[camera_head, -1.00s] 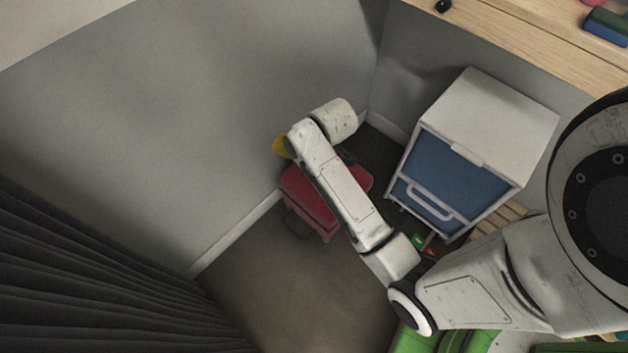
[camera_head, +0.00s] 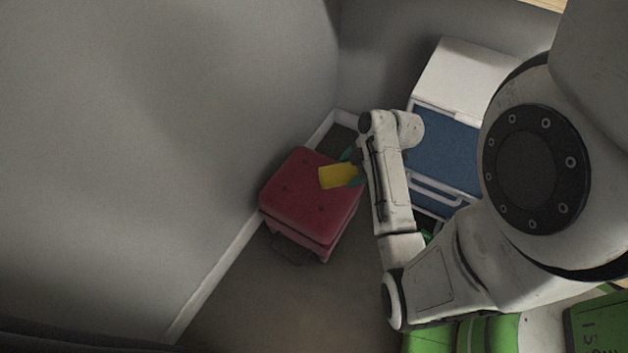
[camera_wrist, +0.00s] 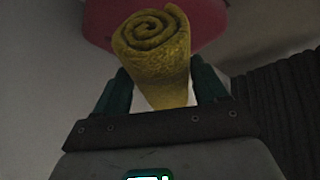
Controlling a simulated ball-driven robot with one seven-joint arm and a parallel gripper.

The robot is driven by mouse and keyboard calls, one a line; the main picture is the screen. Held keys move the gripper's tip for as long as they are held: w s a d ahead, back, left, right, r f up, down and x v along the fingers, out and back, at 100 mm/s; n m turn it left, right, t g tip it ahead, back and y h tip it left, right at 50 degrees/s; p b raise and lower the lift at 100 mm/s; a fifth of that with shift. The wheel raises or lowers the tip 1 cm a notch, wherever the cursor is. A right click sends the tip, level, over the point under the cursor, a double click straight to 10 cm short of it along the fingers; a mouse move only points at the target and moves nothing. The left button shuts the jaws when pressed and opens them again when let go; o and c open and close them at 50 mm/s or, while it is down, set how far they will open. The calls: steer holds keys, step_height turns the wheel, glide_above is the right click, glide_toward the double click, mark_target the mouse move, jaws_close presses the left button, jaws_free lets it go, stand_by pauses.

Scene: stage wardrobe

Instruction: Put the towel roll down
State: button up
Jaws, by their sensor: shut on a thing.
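The towel roll (camera_wrist: 152,55) is yellow with a spiral end. In the wrist view it sits between the two green fingers of my gripper (camera_wrist: 160,92), which are shut on it. In the head view the towel roll (camera_head: 338,176) shows over the top of a red padded stool or case (camera_head: 300,198). My gripper (camera_head: 352,170) is partly hidden behind my arm there. I cannot tell whether the roll touches the red top. The red top (camera_wrist: 208,25) also shows behind the roll in the wrist view.
A white cabinet with a blue front (camera_head: 448,150) stands right of the red stool, close to my arm. Grey walls meet in the corner behind it. Bare floor (camera_head: 270,300) lies in front. Green items (camera_head: 470,335) are at the bottom right. A dark curtain (camera_wrist: 285,100) hangs at the right in the wrist view.

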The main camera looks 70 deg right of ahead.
steer(key=w+f, duration=0.1)
steer(key=w, duration=0.1)
steer(key=w+d+f+b, duration=0.1)
steer(key=w, duration=0.1)
steer(key=w+d+f+b, duration=0.1)
steer(key=w, duration=0.1)
steer(key=shift+f, duration=0.1)
steer(key=w+f+b, duration=0.2)
steer(key=f, duration=0.1)
steer(key=w+d+f+b, duration=0.1)
steer(key=w+f, duration=0.1)
steer(key=shift+d, duration=0.1)
steer(key=shift+w+f+b, duration=0.15)
steer(key=shift+f+b, duration=0.95)
steer(key=shift+f, duration=0.6)
steer(key=shift+f, duration=0.15)
steer(key=o, duration=1.1)
steer(key=shift+c, duration=0.2)
